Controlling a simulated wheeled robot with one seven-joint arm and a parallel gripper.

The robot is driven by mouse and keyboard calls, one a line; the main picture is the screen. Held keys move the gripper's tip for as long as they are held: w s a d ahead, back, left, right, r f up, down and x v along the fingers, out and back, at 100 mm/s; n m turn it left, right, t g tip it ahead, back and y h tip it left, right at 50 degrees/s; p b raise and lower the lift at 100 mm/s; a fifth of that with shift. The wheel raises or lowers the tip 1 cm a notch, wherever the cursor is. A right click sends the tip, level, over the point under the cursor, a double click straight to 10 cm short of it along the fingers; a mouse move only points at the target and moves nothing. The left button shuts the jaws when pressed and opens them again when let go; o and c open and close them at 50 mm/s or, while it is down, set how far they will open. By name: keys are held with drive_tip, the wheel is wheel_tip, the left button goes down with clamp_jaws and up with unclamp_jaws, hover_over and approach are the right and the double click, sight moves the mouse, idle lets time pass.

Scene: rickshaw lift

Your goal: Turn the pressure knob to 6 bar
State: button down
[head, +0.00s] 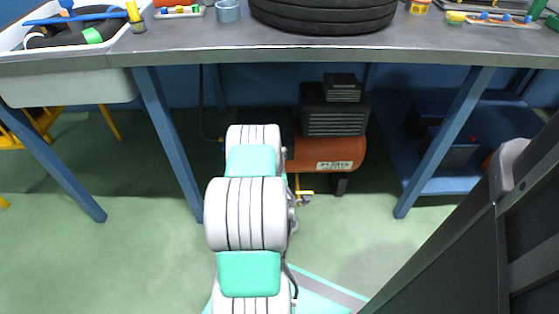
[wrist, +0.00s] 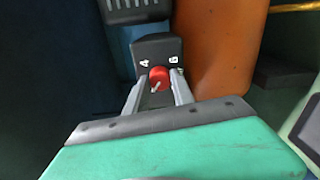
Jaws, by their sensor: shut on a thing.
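The red pressure knob (wrist: 159,74) sits on a black panel (wrist: 156,48) in the wrist view. White figures show on the panel above the knob, a 4 at the left and another at the right that is too small to read surely. A pale pointer line on the knob runs towards its lower left. My gripper (wrist: 158,80) is shut on the knob, with a finger on each side of it. In the head view the knob and gripper are hidden behind my arm. The orange compressor (head: 340,149) stands under the workbench there.
The workbench (head: 400,48) spans above, with blue legs (head: 168,145) on both sides of the compressor. A tyre (head: 323,14) lies on its top. A white basin (head: 90,88) is at the left. A blue shelf (head: 455,186) stands at the right. The green floor in front is mostly clear.

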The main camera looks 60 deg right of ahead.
drive_tip(key=shift+n+p, duration=3.55)
drive_tip(key=shift+n, duration=13.85)
drive_tip(key=c, duration=1.1)
unclamp_jaws()
